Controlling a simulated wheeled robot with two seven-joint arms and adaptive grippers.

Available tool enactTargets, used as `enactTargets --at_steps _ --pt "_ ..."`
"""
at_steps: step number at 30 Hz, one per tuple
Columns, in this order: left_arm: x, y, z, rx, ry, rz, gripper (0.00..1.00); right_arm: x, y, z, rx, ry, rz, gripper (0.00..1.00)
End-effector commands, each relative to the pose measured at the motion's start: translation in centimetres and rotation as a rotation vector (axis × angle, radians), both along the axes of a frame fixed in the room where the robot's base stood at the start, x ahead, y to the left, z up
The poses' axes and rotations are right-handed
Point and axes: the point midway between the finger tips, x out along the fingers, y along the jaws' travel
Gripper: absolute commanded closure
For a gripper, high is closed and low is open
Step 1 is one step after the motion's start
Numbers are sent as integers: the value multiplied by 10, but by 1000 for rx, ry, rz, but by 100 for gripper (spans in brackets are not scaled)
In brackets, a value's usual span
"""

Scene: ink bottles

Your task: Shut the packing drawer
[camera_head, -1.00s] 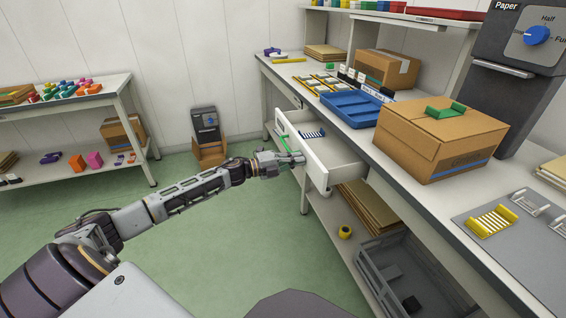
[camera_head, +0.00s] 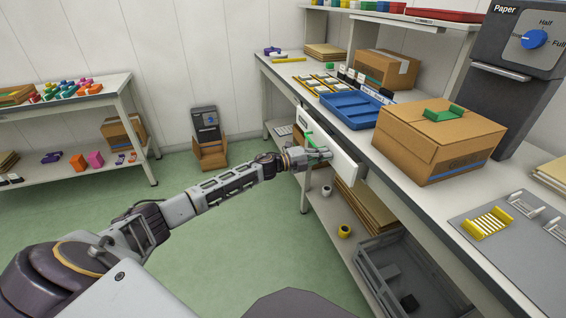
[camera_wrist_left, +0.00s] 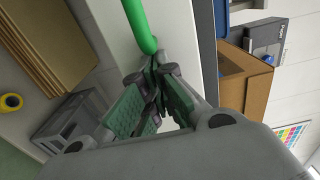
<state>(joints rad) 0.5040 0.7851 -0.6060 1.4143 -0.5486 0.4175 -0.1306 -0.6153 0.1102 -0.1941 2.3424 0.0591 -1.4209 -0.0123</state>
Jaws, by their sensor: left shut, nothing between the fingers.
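The packing drawer's white front (camera_head: 343,165) stands under the bench top, close to the bench's front edge; its inside is out of sight. Its green bar handle (camera_head: 319,143) is on the front face. My left gripper (camera_head: 325,154) is shut and empty against or very near the drawer front, beside the handle. In the left wrist view the closed fingertips (camera_wrist_left: 152,68) are close to the green handle (camera_wrist_left: 139,25); I cannot tell if they touch it. My right gripper is not in view.
The bench top carries a blue tray (camera_head: 350,109) and a cardboard box (camera_head: 436,139) above the drawer. A lower shelf holds cardboard sheets (camera_head: 366,203), a yellow roll (camera_head: 344,231) and a grey crate (camera_head: 400,270).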

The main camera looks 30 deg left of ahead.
Motion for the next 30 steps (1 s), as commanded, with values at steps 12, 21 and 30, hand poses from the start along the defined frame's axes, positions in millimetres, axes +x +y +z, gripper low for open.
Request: enactTargets --at_steps 12,21,30 --pt "38 -33 0 -1 -1 -1 100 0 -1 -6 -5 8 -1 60" --pt "47 -40 0 -1 -1 0 100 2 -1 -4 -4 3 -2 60" --pt "47 -41 1 -1 -2 1 100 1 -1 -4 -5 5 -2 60"
